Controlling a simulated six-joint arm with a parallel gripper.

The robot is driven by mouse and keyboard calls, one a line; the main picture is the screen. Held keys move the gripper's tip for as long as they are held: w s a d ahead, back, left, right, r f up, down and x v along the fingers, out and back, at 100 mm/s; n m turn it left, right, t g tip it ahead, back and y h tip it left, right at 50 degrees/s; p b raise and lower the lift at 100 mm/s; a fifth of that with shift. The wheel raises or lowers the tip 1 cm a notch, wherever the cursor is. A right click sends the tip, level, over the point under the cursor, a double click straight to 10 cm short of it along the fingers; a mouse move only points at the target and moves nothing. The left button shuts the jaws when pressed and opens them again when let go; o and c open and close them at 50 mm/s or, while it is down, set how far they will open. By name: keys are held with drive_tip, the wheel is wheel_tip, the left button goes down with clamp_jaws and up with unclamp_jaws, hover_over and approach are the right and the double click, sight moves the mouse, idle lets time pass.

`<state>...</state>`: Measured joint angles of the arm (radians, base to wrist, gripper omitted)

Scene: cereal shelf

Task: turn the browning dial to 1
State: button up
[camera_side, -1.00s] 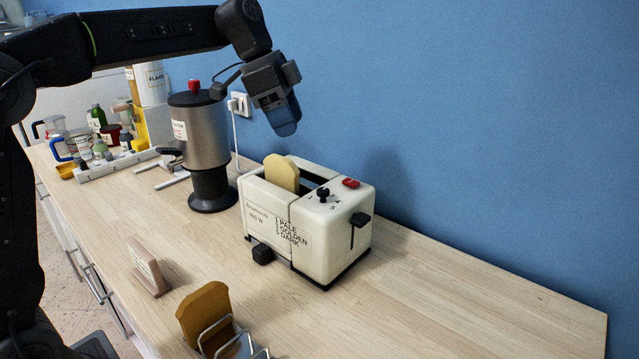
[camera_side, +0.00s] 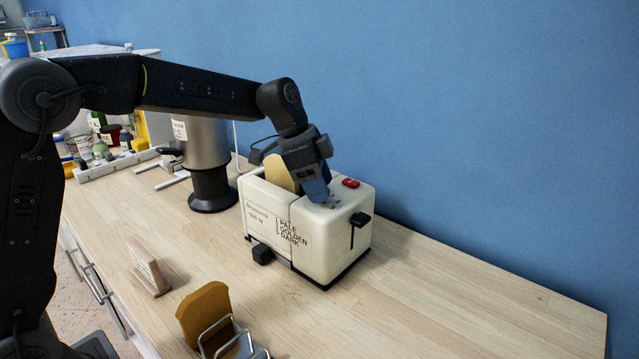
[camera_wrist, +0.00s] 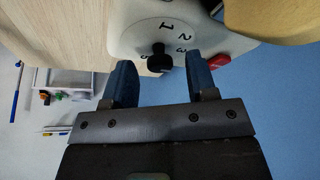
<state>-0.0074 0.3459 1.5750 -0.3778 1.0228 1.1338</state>
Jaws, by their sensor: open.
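The browning dial is a black knob (camera_wrist: 158,60) on the top of the cream toaster (camera_side: 265,212). In the wrist view printed numbers, including 1, 2 and 3, stand around it. I cannot read clearly which number it points at. My gripper (camera_side: 319,198) is pointed down at the dial end of the toaster top. In the wrist view my gripper (camera_wrist: 159,64) is open, with one blue finger on each side of the knob and a gap on both sides. In the side view the fingers hide the dial.
A bread slice (camera_side: 280,172) stands in the toaster slot, close to my gripper. A red button (camera_side: 350,183) and a black lever (camera_side: 359,219) are nearby. A grey-metal grinder-like appliance (camera_side: 205,150) stands behind. A toast rack (camera_side: 222,335) is in front. The counter at right is clear.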

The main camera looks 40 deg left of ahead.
drive_tip(key=shift+f, duration=0.1)
drive_tip(key=shift+c, duration=0.4)
drive_tip(key=c, duration=0.8)
drive_tip(key=shift+n, duration=0.3)
drive_tip(key=n+t+y, duration=0.1)
drive_tip(key=n, duration=0.2)
drive_tip(key=shift+s+d+n, duration=0.1)
drive_tip(key=shift+d+n, duration=0.05)
drive_tip(key=shift+n, duration=0.25)
drive_tip(key=n+y, duration=0.1)
drive_tip(key=n, duration=0.1)
drive_tip(key=n+t+y, duration=0.1)
drive_tip(key=n, duration=0.2)
drive_tip(key=shift+d, duration=0.2)
drive_tip(key=n+y, duration=0.2)
drive_tip(key=n, duration=0.4)
drive_tip(key=shift+d, duration=0.15)
drive_tip(key=shift+n+g+y, duration=0.6)
drive_tip(key=shift+n+y, duration=0.3)
drive_tip(key=shift+n, duration=1.3)
